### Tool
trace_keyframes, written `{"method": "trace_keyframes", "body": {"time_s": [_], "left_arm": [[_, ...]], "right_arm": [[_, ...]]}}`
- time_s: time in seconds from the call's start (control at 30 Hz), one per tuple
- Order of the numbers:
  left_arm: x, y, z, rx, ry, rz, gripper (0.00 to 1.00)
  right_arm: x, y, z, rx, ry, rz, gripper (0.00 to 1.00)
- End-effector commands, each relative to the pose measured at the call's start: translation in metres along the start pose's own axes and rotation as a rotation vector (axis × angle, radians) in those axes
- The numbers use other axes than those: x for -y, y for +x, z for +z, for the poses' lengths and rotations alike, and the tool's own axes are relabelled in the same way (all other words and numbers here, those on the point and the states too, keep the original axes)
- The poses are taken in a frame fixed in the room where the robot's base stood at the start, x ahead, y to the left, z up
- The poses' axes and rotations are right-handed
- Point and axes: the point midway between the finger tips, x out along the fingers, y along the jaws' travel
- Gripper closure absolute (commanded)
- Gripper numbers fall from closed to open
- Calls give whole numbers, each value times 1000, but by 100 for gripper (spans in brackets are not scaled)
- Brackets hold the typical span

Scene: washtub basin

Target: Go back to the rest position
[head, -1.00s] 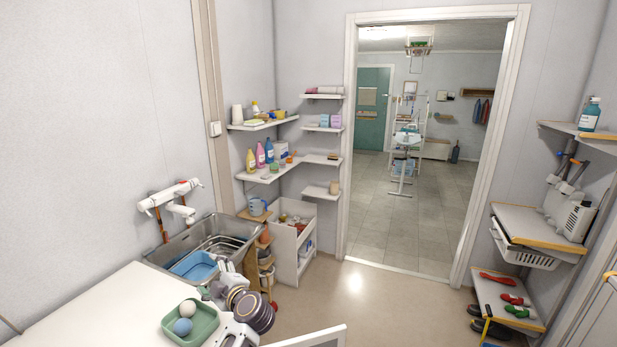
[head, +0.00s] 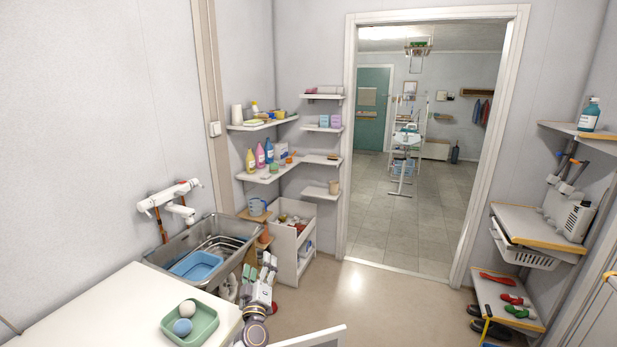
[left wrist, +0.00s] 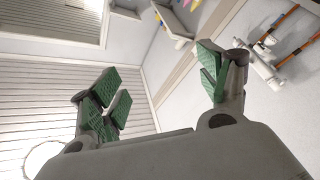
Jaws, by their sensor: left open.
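My left gripper (head: 268,264) is upright in the head view, to the right of the metal washtub basin (head: 166,257) and in front of the white storage unit. It holds nothing. In the left wrist view my left gripper (left wrist: 163,86) shows its green-padded fingers spread wide apart with nothing between them. Beyond them are the ceiling, the walls and the tap pipes. A light blue tub (head: 196,266) sits in the basin. My right gripper is in neither view.
A white worktop (head: 110,305) at lower left bears a green tray (head: 207,332) with two balls. A white storage unit (head: 285,255) stands behind my gripper. Stepped shelves (head: 520,225) line the right side. The floor (head: 370,300) towards the doorway is clear.

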Motion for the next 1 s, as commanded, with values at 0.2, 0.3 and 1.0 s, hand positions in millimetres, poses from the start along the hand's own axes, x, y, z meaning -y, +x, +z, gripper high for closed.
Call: {"method": "trace_keyframes", "body": {"time_s": [0.2, 0.3, 1.0], "left_arm": [[32, -18, 65, 196, 103, 28, 24], [54, -33, 96, 294, 154, 24, 24], [250, -228, 255, 938, 528, -145, 24]], "right_arm": [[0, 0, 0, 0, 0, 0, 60], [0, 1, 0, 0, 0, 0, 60], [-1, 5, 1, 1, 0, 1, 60]]}}
